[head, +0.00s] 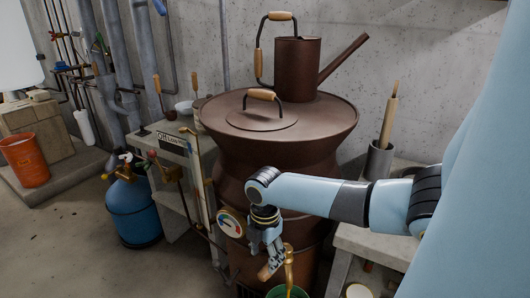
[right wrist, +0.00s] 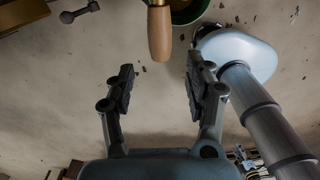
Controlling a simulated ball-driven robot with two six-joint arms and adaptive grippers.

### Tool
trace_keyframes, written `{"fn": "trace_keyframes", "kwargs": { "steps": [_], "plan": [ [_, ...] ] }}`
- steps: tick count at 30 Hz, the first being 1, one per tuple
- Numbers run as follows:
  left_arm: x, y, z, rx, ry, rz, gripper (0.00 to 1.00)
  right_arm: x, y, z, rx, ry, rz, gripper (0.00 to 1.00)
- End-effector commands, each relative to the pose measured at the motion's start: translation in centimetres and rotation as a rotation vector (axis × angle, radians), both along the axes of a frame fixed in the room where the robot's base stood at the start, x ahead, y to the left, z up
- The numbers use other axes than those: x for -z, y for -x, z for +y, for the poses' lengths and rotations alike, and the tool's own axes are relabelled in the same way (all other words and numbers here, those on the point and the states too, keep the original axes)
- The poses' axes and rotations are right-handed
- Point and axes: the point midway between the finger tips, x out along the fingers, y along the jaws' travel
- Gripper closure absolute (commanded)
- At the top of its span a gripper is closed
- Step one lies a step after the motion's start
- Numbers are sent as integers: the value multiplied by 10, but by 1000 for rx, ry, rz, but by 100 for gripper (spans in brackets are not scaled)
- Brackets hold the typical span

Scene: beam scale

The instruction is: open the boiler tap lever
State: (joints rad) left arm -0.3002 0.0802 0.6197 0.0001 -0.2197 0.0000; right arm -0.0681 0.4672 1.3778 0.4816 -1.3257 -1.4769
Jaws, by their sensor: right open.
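The brown boiler (head: 265,150) stands in the middle of the head view. The boiler tap (head: 289,262) is brass and sits low at its front, partly behind my right gripper. Its lever has a wooden handle (head: 268,272). In the right wrist view, the wooden handle (right wrist: 160,35) points down from the top centre, with a little brass above it. My right gripper (right wrist: 160,88) is open and empty. The handle lies beyond the gap between its fingertips, apart from both fingers. My right gripper (head: 264,240) also shows in the head view. My left gripper is out of view.
A green bucket (head: 287,292) is under the tap. A round gauge (head: 231,222) is on the boiler front. A brown watering can (head: 297,66) stands on top. A blue gas bottle (head: 134,212) and a bench are left. A grey bench (head: 375,243) is right.

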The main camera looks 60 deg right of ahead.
Motion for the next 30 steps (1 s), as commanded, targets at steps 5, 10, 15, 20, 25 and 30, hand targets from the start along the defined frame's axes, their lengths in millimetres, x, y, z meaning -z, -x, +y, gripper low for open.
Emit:
{"fn": "trace_keyframes", "kwargs": {
  "steps": [5,10,15,20,25,30],
  "plan": [
    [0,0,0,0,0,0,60,-34,0,-1,-2,2,-2,47],
    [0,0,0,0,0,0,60,-48,0,-1,-1,1,0,47],
    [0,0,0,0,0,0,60,-50,0,0,0,0,1,47],
    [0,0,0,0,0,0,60,-50,0,0,0,0,0,47],
    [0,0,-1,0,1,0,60,-50,0,0,0,0,0,47],
    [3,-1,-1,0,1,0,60,-45,2,1,0,-1,4,47]
  ]
}}
